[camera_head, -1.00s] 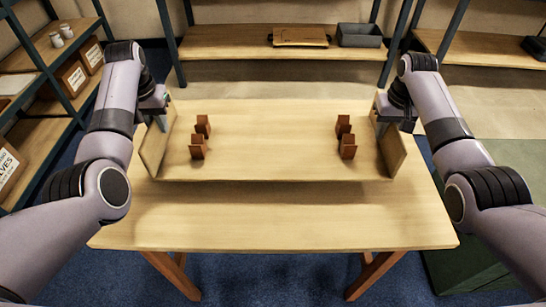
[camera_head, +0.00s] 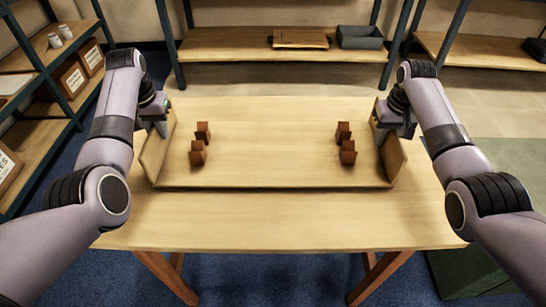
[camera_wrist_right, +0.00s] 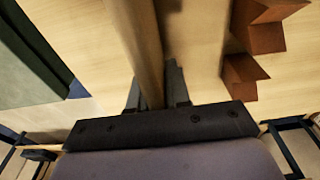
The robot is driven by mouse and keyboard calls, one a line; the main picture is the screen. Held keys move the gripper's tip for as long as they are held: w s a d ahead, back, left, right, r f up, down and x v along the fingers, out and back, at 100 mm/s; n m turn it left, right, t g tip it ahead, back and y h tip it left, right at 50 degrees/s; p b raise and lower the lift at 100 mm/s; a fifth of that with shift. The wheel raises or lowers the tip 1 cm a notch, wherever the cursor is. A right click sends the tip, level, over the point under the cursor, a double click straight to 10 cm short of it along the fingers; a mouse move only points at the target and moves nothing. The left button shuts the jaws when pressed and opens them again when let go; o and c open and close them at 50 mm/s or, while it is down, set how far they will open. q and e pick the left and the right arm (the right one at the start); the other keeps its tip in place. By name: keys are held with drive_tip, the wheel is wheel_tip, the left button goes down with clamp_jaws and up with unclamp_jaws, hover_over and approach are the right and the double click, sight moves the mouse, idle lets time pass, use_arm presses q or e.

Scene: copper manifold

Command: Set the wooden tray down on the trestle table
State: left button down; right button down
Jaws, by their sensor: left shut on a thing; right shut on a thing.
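The wooden tray (camera_head: 270,160) is wide and pale, with a raised wall at each end. It is level over the trestle table (camera_head: 290,225), very low or touching; I cannot tell which. My left gripper (camera_head: 162,128) is shut on the tray's left end wall. My right gripper (camera_head: 381,134) is shut on its right end wall. In the right wrist view the right gripper's dark fingers (camera_wrist_right: 157,88) straddle the wall (camera_wrist_right: 140,40). The tray's underside is hidden.
Small reddish-brown notched blocks stand in pairs on the tray, at left (camera_head: 198,153) and right (camera_head: 347,152). Bare tabletop shows in front. A shelf rack (camera_head: 230,42) stands behind, another (camera_head: 40,65) at left, and a green block (camera_head: 490,200) at right.

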use_arm(q)
drive_tip(key=shift+f+b, duration=0.35)
drive_tip(key=shift+f, duration=0.1)
use_arm(e)
drive_tip(key=shift+f, duration=0.4)
use_arm(q)
drive_tip(key=c, duration=1.1)
unclamp_jaws()
use_arm(e)
drive_tip(key=c, duration=1.1)
unclamp_jaws()
use_arm(q)
drive_tip(key=shift+r, duration=0.1)
use_arm(e)
drive_tip(key=shift+r, duration=0.1)
use_arm(q)
drive_tip(key=shift+r, duration=0.1)
drive_tip(key=r, duration=0.3)
drive_tip(key=s+r, duration=0.1)
drive_tip(key=r, duration=0.7)
drive_tip(key=shift+s, duration=0.2)
drive_tip(key=shift+r, duration=0.35)
use_arm(e)
drive_tip(key=shift+r, duration=0.1)
drive_tip(key=r, duration=0.4)
drive_tip(key=s+r, duration=0.1)
drive_tip(key=r, duration=0.6)
drive_tip(key=shift+s+r, duration=0.25)
drive_tip(key=shift+r, duration=0.1)
